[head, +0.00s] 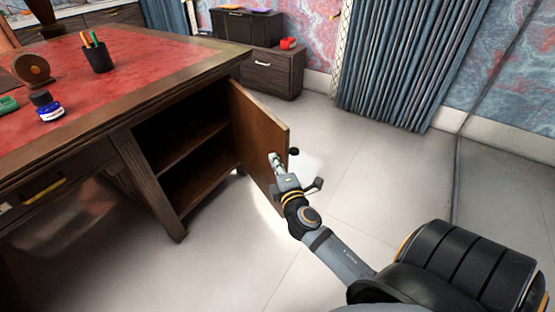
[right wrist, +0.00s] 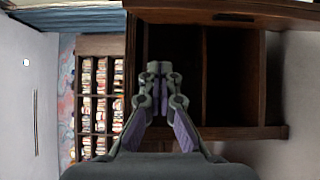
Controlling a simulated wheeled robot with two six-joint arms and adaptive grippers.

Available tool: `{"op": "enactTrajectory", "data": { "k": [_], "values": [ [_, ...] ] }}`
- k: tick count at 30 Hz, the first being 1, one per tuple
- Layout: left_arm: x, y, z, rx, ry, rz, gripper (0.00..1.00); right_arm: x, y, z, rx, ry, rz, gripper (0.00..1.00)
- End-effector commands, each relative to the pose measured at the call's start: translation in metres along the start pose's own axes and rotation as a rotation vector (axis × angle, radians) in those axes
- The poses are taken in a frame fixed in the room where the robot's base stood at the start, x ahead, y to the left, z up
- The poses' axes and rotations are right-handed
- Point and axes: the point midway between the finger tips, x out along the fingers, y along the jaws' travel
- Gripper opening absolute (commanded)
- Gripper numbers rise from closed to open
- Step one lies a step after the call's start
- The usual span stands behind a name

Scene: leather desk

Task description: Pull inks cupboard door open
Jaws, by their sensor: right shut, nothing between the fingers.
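The cupboard door (head: 258,133) of the desk stands swung well out, with its inner face showing in the head view. A small dark knob (head: 293,151) shows past its free edge. The cupboard's open inside (head: 185,150) is dark, with a shelf across it; it also shows in the right wrist view (right wrist: 232,75). My right gripper (head: 273,158) is shut and empty, its fingertips overlapping the door's inner face near the free edge. I cannot tell whether they touch it. In the right wrist view the shut fingers (right wrist: 160,70) show before the cupboard. My left gripper is out of view.
The desk (head: 200,62) bears a pen cup (head: 97,55), a blue ink bottle (head: 51,112) and a round wooden object (head: 32,70). A low cabinet (head: 272,75) with a red mug (head: 288,44) stands behind. The floor (head: 355,165) right of the door is clear up to the curtain (head: 405,65).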

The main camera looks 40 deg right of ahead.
Motion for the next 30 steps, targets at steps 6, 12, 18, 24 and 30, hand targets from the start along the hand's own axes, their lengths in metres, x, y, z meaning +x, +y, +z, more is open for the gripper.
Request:
{"op": "enactTrajectory", "data": {
  "k": [6, 12, 18, 24, 30],
  "values": [
    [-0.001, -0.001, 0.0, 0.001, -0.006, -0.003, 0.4, 0.05, 0.001, 0.0, 0.002, -0.001, 0.003, 0.0],
    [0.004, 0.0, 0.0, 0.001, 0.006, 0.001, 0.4, 0.078, -0.003, 0.013, -0.009, 0.001, -0.001, 0.0],
    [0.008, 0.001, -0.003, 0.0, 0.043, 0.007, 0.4, 0.083, -0.002, 0.034, -0.003, 0.002, -0.001, 0.0],
    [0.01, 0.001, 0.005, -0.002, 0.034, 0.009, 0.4, 0.084, -0.001, 0.039, 0.001, 0.001, -0.002, 0.0],
    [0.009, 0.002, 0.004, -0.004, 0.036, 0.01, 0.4, 0.084, -0.001, 0.039, 0.001, 0.001, -0.002, 0.0]
  ]
}}
